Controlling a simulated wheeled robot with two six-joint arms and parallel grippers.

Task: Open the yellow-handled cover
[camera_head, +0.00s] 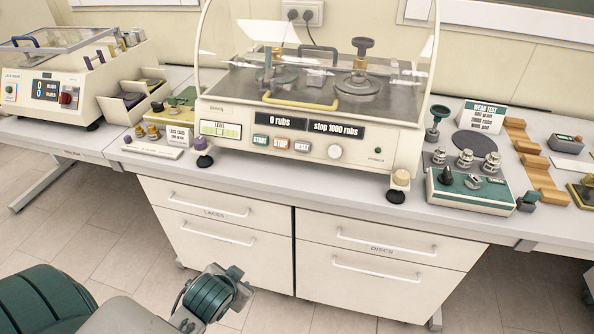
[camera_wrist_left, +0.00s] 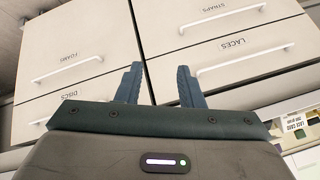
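The yellow handle (camera_head: 300,104) is a bar at the lower front of the clear cover (camera_head: 422,60) on the middle test machine (camera_head: 222,112) in the head view. The cover appears to be down over the machine's bed, where round discs show through it. My left gripper (camera_wrist_left: 158,85) shows in the left wrist view with its two dark teal fingers apart and nothing between them. It faces the drawer fronts, away from the handle. The handle is not in the wrist view. My right gripper is not in view.
Drawers (camera_head: 215,208) with bar handles lie under the bench. A second machine (camera_head: 60,90) with its own clear lid stands at the left. Open floor lies in front.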

